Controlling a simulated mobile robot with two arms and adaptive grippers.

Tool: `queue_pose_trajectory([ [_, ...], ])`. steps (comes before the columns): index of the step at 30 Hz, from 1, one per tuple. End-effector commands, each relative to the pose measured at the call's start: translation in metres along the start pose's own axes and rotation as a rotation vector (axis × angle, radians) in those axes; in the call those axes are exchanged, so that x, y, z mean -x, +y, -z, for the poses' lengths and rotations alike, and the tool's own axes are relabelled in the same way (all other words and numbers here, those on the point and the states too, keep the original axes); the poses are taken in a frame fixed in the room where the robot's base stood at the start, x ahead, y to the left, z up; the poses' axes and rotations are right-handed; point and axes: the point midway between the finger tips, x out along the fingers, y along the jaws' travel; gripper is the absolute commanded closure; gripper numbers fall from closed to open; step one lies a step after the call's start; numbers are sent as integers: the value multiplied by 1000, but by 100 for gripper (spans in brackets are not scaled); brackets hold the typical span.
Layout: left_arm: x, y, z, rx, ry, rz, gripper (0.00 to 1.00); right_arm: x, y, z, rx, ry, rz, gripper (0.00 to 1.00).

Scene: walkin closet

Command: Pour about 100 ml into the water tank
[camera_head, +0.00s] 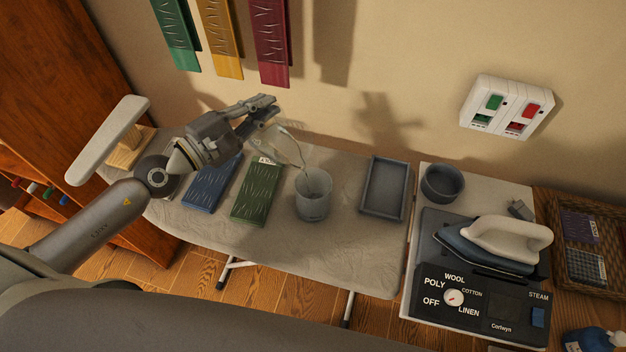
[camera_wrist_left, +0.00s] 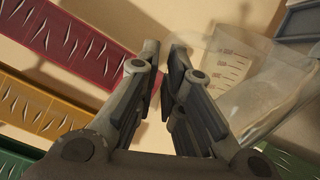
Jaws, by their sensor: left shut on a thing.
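My left gripper (camera_head: 262,110) is above the ironing board and shut on a clear measuring jug (camera_head: 286,149). The jug is tilted, with its mouth down toward the right. A thin clear stream appears to run from its lip. Below the lip, a clear cylindrical container, seemingly the water tank (camera_head: 313,205), stands upright on the board. The level inside it is hard to read. In the left wrist view, the gripper fingers (camera_wrist_left: 164,60) are close together, and the jug (camera_wrist_left: 262,92) with its printed scale shows to the right. My right gripper is not in view.
A dark bowl (camera_head: 442,184) and an iron (camera_head: 498,245) are on the station at right.

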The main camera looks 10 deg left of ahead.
Motion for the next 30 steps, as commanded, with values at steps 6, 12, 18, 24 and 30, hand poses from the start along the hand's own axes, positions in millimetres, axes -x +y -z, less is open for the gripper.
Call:
queue_pose_trajectory([
  [6, 0, 2, -2, -10, -1, -2, 100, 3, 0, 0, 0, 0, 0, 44],
  [12, 0, 2, -4, -22, -1, -2, 100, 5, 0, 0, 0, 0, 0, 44],
  [18, 0, 3, -6, -34, 0, -2, 100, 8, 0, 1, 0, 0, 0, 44],
  [24, 0, 3, -7, -46, 0, -2, 100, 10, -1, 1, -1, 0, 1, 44],
  [30, 0, 4, -9, -61, 0, -2, 100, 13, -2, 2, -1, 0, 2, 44],
])
